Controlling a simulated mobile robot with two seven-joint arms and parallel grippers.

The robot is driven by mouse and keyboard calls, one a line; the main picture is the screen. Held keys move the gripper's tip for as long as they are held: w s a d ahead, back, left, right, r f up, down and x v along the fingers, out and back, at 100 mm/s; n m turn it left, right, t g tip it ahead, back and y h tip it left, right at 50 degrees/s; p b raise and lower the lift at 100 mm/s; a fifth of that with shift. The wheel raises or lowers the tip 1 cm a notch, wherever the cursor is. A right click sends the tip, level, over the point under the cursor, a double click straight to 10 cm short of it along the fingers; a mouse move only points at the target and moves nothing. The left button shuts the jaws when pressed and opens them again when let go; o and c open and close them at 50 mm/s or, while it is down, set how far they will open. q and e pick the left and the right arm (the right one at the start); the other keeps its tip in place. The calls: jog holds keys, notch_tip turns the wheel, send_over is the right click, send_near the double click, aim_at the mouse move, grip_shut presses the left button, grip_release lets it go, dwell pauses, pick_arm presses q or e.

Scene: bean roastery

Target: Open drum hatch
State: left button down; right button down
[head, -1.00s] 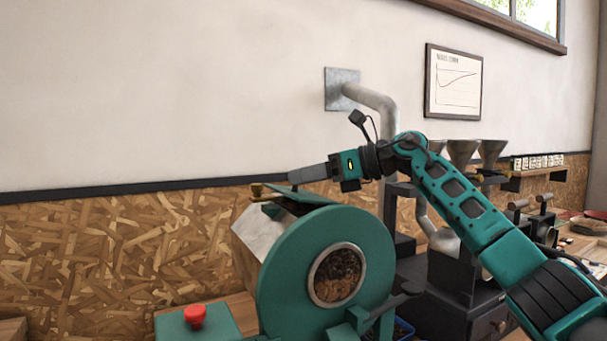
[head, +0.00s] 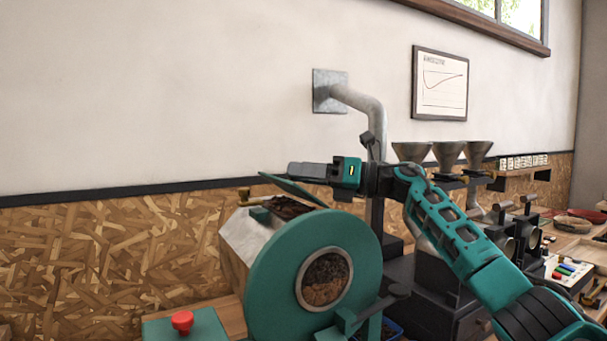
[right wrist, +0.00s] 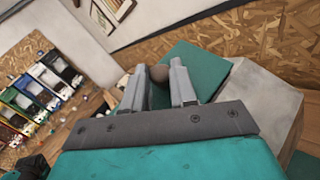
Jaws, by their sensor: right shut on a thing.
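The drum hatch is a flat teal flap (head: 293,189) on top of the roaster drum (head: 262,280). It stands tilted up, and dark contents show in the opening (head: 288,208) below it. My right gripper (head: 292,169) is at the upper side of the flap, its fingers pointing left. In the right wrist view its two grey fingers are shut on a brown round knob (right wrist: 160,73), with the teal hatch panel (right wrist: 190,58) just beyond. The knob is hidden in the head view. My left gripper is not in view.
A red button (head: 182,321) sits on a teal box in front. A metal pipe (head: 372,110) rises behind my right arm. Funnels (head: 447,153) stand to the right. The wall above the drum is clear.

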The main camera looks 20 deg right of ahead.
jog(key=shift+r, duration=0.1)
jog(key=c, duration=0.9)
grip_release()
jog(key=shift+c, duration=0.2)
jog(key=b+v, duration=0.1)
jog(key=v, duration=1.2)
jog(key=shift+b, duration=0.35)
